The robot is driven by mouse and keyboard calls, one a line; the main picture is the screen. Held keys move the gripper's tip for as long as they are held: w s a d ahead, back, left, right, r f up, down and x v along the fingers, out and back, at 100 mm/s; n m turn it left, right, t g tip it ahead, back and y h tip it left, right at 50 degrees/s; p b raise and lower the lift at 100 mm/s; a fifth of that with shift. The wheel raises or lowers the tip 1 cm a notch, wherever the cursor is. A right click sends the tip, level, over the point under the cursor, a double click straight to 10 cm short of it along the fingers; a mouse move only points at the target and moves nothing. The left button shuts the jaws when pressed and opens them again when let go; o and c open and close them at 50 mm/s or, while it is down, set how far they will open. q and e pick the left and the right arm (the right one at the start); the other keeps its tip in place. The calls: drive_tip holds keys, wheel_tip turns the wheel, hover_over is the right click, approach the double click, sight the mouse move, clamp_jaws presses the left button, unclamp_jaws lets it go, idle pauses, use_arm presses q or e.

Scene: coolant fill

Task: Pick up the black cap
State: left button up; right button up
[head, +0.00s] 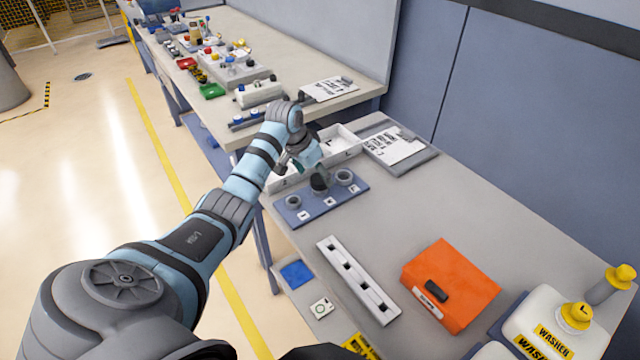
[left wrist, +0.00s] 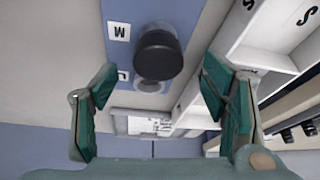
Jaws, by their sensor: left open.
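The black cap (head: 319,184) stands at the middle place of a blue board (head: 330,208) on the near table. A grey ring stands on either side of it. My left gripper (head: 308,165) is just above and behind the cap, partly hiding the board. In the left wrist view the black cap (left wrist: 158,55) shows dark and round beside a label marked M. The left gripper's green fingers (left wrist: 157,72) are spread wide, one to each side of the cap in the picture, with nothing held. Whether they reach down to its height I cannot tell. My right gripper is not in view.
A white compartment tray (head: 283,184) lies close behind the board, near the gripper. A white slotted rail (head: 358,280), an orange box (head: 465,280) and a yellow-capped washer jug (head: 545,318) stand nearer. The table right of the board is clear.

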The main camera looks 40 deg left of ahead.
sight(319, 178)
use_arm(q)
drive_tip(key=b+x, duration=0.1)
drive_tip(key=x, duration=0.3)
drive_tip(key=shift+w+d+f, duration=0.1)
drive_tip(key=shift+w+d, duration=0.05)
drive_tip(key=c, duration=1.1)
drive_tip(key=shift+r, duration=0.25)
